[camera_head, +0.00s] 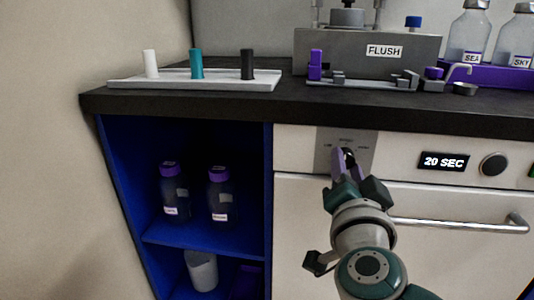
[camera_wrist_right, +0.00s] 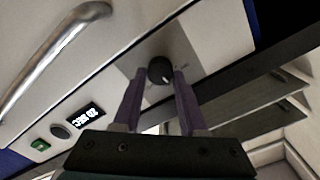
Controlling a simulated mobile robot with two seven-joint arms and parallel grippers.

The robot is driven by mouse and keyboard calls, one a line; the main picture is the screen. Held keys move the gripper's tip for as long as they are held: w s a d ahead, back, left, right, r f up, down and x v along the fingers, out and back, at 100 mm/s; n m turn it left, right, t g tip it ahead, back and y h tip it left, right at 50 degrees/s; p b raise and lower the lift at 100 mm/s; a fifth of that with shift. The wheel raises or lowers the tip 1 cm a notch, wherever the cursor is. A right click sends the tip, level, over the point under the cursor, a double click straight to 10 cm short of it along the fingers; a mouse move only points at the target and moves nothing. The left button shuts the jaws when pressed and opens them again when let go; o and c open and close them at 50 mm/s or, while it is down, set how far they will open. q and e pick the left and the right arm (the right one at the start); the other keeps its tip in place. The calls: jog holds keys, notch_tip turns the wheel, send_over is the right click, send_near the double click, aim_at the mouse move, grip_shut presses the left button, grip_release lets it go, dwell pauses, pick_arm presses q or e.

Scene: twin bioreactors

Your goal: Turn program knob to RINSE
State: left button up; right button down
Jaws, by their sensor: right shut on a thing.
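The program knob (camera_wrist_right: 160,70) is a small dark round knob with a light pointer mark on a grey plate (camera_head: 330,140) at the left of the white machine's front panel. My right gripper (camera_head: 347,157) reaches up to it, its purple fingers shut on the knob's sides. In the wrist view the gripper (camera_wrist_right: 160,85) has one finger on each side of the knob. The lettering around the knob is too small to read, and in the head view the fingers partly hide the knob. My left gripper is not in view.
A display reading "20 SEC" (camera_head: 444,161) and another round knob (camera_head: 494,165) sit to the right. A metal handle bar (camera_head: 460,225) runs below. The black counter (camera_head: 200,103) overhangs above, with a FLUSH unit (camera_head: 380,70) on it. A blue shelf (camera_head: 190,235) with bottles is at left.

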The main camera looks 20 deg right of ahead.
jog(key=shift+m, duration=0.9)
jog(key=shift+c, duration=2.2)
grip_release()
jog(key=p+v, duration=0.2)
jog(key=v, duration=0.8)
